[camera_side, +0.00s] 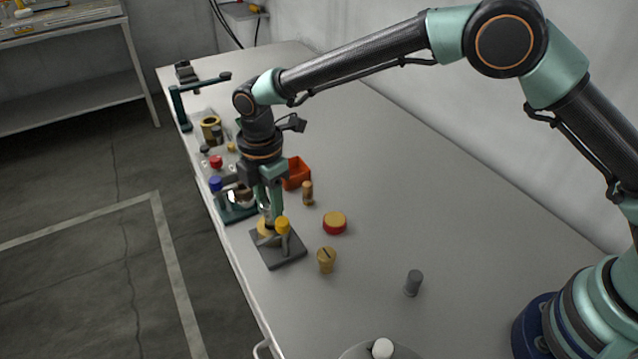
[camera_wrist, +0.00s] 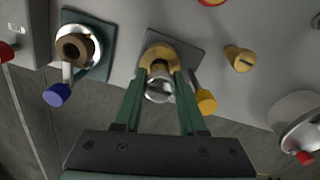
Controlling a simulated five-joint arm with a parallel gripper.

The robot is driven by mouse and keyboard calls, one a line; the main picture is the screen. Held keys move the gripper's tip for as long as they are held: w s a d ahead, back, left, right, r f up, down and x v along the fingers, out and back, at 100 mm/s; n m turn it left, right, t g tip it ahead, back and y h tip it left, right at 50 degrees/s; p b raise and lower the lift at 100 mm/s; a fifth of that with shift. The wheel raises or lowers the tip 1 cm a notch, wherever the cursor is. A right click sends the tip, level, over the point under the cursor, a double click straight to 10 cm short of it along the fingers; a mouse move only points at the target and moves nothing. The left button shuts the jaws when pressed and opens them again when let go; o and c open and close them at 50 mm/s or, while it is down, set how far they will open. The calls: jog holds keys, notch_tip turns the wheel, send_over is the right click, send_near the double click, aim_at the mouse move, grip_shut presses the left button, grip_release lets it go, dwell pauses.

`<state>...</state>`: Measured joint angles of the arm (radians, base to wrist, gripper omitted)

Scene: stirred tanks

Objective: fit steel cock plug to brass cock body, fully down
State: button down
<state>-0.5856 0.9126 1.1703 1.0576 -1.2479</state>
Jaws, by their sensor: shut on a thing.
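The brass cock body (camera_wrist: 163,55) shows in the wrist view as a brass ring on a dark grey plate (camera_wrist: 186,42). In the side view the plate (camera_side: 280,252) lies near the table's front edge, with the brass body (camera_side: 264,227) partly hidden by my gripper (camera_side: 269,205). My gripper (camera_wrist: 158,98) is shut on the steel cock plug (camera_wrist: 159,91), a shiny round piece between the fingers. The plug overlaps the near side of the brass ring in the wrist view; I cannot tell how deep it sits. A yellow knob (camera_wrist: 206,102) is right beside the right finger.
A teal-plated fitting with a blue knob (camera_wrist: 57,95) stands to the left in the wrist view. A slotted brass plug (camera_side: 326,260), a red-and-yellow cap (camera_side: 335,222), an orange bin (camera_side: 297,173) and a grey cylinder (camera_side: 413,283) stand nearby. The table's right half is mostly clear.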

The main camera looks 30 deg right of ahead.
jog(key=shift+f, duration=0.9)
dwell(1.4)
grip_release()
jog(key=shift+s, duration=0.1)
jog(key=shift+f, duration=0.1)
jog(key=shift+s, duration=0.1)
jog(key=shift+c, duration=0.3)
jog(key=shift+r, duration=0.35)
jog(key=shift+c, duration=0.5)
jog(key=shift+o, duration=0.8)
jog(key=shift+a+r, duration=0.1)
jog(key=shift+r, duration=3.1)
jog(key=shift+w+r, duration=0.2)
jog(key=shift+r, duration=0.4)
